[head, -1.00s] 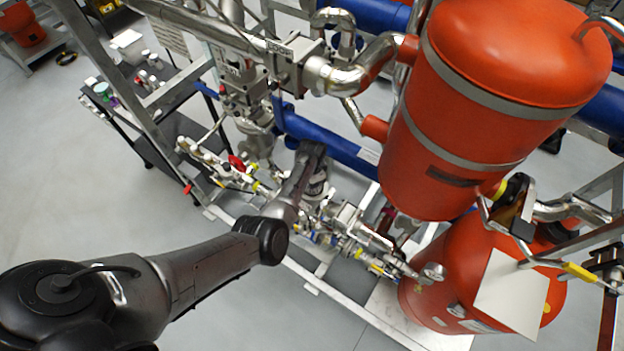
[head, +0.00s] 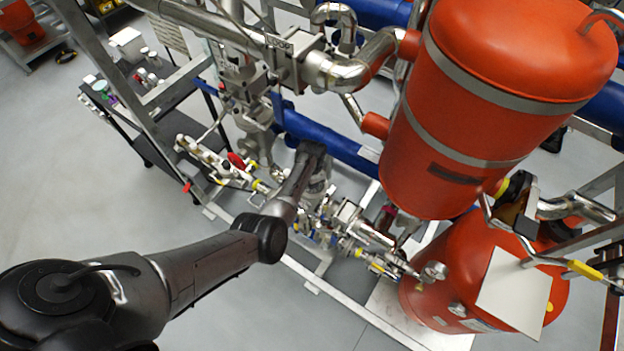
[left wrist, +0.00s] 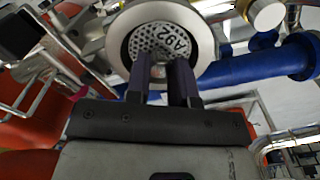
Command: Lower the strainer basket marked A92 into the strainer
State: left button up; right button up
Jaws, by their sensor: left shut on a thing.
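The strainer basket (left wrist: 160,40) shows in the left wrist view as a round perforated metal face marked A92. A wide silver ring (left wrist: 118,48) surrounds this face. I cannot tell whether the ring is the basket's own rim or the strainer's mouth. My left gripper (left wrist: 161,66) is shut on the basket, its two dark fingers reaching over the lower part of the face. The exact grip point is hard to see. In the head view my left arm reaches into the skid's pipework and hides the basket. My right gripper is in neither view.
A large orange vessel (head: 455,120) stands right of my left arm, with another orange tank (head: 450,290) below it. Blue pipes (head: 330,138) and silver valves crowd the area around my wrist. A dark cart (head: 170,130) with small items stands at the left. Open floor lies front left.

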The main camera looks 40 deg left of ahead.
pick_arm(q)
jog(key=shift+f, duration=0.3)
dwell(0.4)
jog(key=shift+f+b, duration=0.35)
jog(key=shift+b, duration=0.15)
jog(key=shift+f, duration=0.4)
dwell(0.3)
jog(key=o, duration=0.8)
jog(key=shift+o, duration=0.6)
